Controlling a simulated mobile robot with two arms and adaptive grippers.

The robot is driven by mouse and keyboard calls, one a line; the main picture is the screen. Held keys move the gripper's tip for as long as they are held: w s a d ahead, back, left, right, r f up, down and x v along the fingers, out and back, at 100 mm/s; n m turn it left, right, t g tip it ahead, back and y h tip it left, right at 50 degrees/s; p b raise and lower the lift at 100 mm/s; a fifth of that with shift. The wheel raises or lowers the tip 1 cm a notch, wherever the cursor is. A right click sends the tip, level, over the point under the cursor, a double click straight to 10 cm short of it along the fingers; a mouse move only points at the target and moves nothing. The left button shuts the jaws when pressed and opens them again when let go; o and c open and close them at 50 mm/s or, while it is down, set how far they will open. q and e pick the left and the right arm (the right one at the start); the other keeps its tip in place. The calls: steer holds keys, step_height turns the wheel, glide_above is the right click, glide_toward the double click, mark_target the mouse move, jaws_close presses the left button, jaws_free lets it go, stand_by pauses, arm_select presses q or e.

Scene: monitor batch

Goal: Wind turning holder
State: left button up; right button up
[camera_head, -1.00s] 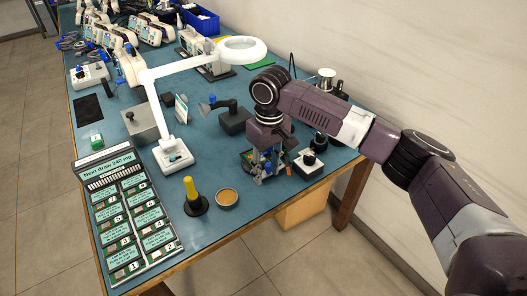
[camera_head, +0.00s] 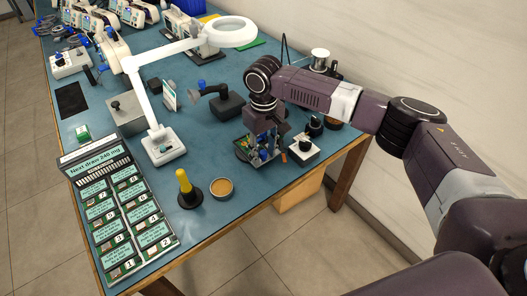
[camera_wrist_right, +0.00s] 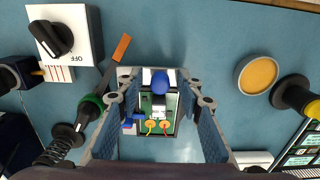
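My right gripper (camera_head: 264,148) points down over a small holder that carries a green circuit board (camera_wrist_right: 158,108). In the right wrist view, the two fingers of the gripper (camera_wrist_right: 160,85) stand apart on either side of the board, which has a blue round part (camera_wrist_right: 160,82) and red and yellow wires. The gripper is open; I cannot tell whether a finger touches the board. A black and green knob (camera_wrist_right: 90,108) with a dark spring lies just left of the fingers. In the head view the arm and gripper partly hide the holder. My left gripper is out of view.
A white switch box (camera_head: 304,150) stands close right of the gripper. A yellow-handled tool (camera_head: 184,182) and a round tan-filled dish (camera_head: 221,188) stand nearer the front edge. A magnifier lamp (camera_head: 163,145) and labelled tray (camera_head: 120,215) are to the left.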

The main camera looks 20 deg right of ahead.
steer(key=c, duration=0.8)
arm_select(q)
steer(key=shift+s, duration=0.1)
arm_select(e)
jaws_close()
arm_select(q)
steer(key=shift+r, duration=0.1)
